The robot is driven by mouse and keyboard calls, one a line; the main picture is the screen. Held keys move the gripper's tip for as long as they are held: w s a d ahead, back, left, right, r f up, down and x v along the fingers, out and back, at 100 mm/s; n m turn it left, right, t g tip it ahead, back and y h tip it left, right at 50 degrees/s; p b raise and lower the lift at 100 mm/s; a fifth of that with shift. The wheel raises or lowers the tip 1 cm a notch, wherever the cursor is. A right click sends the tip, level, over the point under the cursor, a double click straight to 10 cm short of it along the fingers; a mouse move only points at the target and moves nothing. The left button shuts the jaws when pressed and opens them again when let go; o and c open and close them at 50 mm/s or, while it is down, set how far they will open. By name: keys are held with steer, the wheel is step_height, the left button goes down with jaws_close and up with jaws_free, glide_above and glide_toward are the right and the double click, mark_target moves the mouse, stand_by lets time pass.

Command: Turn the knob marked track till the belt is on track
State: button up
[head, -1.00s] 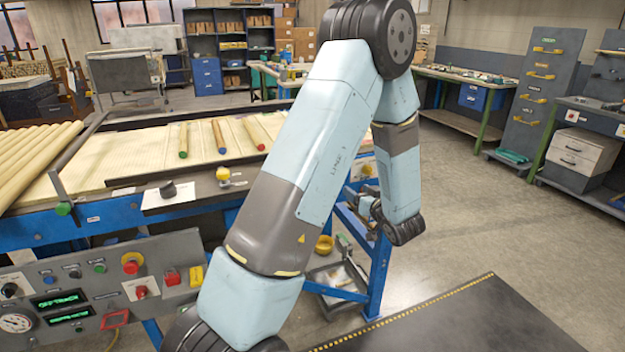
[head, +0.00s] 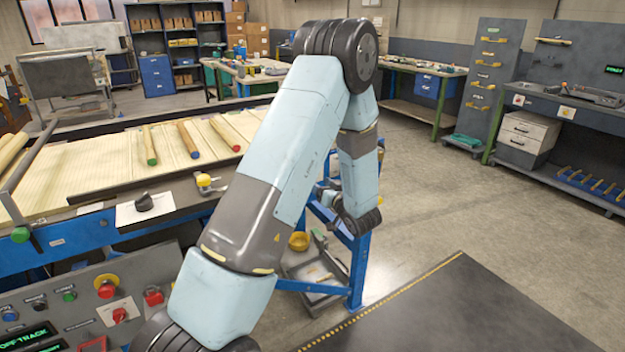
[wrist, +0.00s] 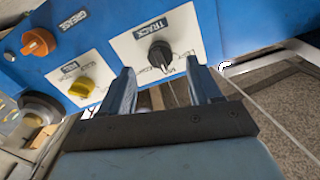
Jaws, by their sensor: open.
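The black track knob (wrist: 160,55) sits on a white plate marked TRACK on a blue panel in the wrist view. My gripper (wrist: 160,70) is open and empty, its two fingers apart and the knob seen in the gap just beyond their tips. No contact shows. In the head view, the pale belt (head: 75,180) carries several wooden rods. A green-lit display (head: 28,334) reads OFF TRACK at the lower left edge. My fingers are hidden in the head view.
An orange knob (wrist: 38,42) marked GREASE and a yellow knob (wrist: 82,87) are left of the track knob. Open floor lies to the right.

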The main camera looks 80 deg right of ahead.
steer(key=shift+x, duration=2.5)
steer(key=c, duration=1)
